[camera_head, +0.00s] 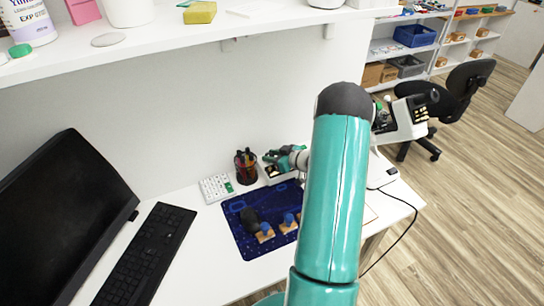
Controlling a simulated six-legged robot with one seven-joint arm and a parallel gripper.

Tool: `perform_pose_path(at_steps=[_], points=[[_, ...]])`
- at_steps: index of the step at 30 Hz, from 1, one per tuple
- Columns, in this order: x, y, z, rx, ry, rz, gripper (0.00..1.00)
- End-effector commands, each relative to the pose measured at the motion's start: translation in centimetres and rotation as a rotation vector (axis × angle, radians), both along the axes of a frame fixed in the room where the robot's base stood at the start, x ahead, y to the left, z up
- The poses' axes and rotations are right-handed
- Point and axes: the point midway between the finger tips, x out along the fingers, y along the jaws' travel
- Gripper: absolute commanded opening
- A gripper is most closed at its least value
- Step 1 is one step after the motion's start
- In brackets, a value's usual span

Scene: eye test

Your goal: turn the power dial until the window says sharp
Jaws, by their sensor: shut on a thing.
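A white bench instrument (405,118) with a dark eyepiece stands at the back right of the desk, partly hidden behind my teal arm. A smaller white part with dark slots (277,173) shows left of my arm; I cannot tell whether it belongs to the same instrument. My gripper (272,158), small, teal and dark, is at this white part, left of my arm. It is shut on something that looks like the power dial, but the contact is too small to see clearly. I cannot make out the window or any word in it.
A blue mat (237,222) holds several small dark and blue items on wooden blocks. A pen cup (246,167), a white keypad (216,187), a black keyboard (147,255) and a monitor (55,225) stand left. A shelf (170,45) overhangs the desk. A cable (403,230) hangs at the right edge.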

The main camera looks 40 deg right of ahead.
Motion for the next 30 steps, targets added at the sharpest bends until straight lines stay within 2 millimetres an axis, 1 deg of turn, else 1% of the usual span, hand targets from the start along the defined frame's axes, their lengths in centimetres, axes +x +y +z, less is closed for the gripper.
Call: perform_pose_path(at_steps=[1,2,4,5,13,17,20,30], points=[[0.0,0.0,0.0,0.001,-0.001,0.001,0.08],[0.0,0.0,0.0,0.0,-0.001,0.0,0.36],[0.0,0.0,0.0,0.0,-0.001,0.0,0.5],[0.0,0.0,0.0,0.0,-0.001,0.0,0.52],[-0.1,0.0,0.0,0.0,0.0,-0.001,0.52],[-0.8,-0.2,0.4,-0.001,0.0,-0.002,0.52],[-2.1,-0.5,1.0,0.0,-0.001,-0.004,0.52],[-8.9,-1.8,3.8,0.0,-0.001,-0.004,0.52]])
